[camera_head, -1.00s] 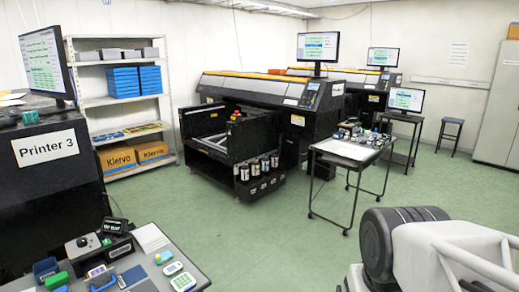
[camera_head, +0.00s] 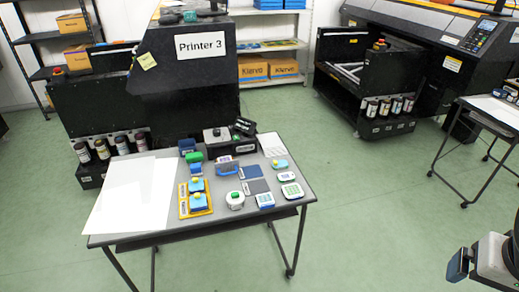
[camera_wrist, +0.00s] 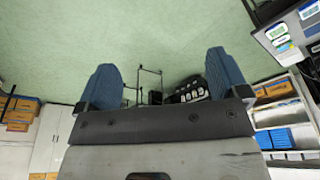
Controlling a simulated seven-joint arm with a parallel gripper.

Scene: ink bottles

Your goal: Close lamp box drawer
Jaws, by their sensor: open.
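A low black box (camera_head: 232,147) stands at the back of the near table, below the Printer 3 sign. A grey piece with a dark knob (camera_head: 216,134) is at its left. It may be the lamp box, but I see no label. I cannot make out a drawer or whether one is out. My gripper (camera_head: 460,265) shows partly at the lower right of the head view, far from the table. In the wrist view my gripper (camera_wrist: 160,82) has two blue fingers wide apart with nothing between them.
The table (camera_head: 150,237) holds a white sheet (camera_head: 135,195), a yellow tray (camera_head: 196,212) with blue-topped items, and several small devices. Printer 3 (camera_head: 160,95) stands behind it, with ink bottles (camera_head: 101,149) at its lower front. Green floor (camera_head: 370,230) is clear between table and gripper.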

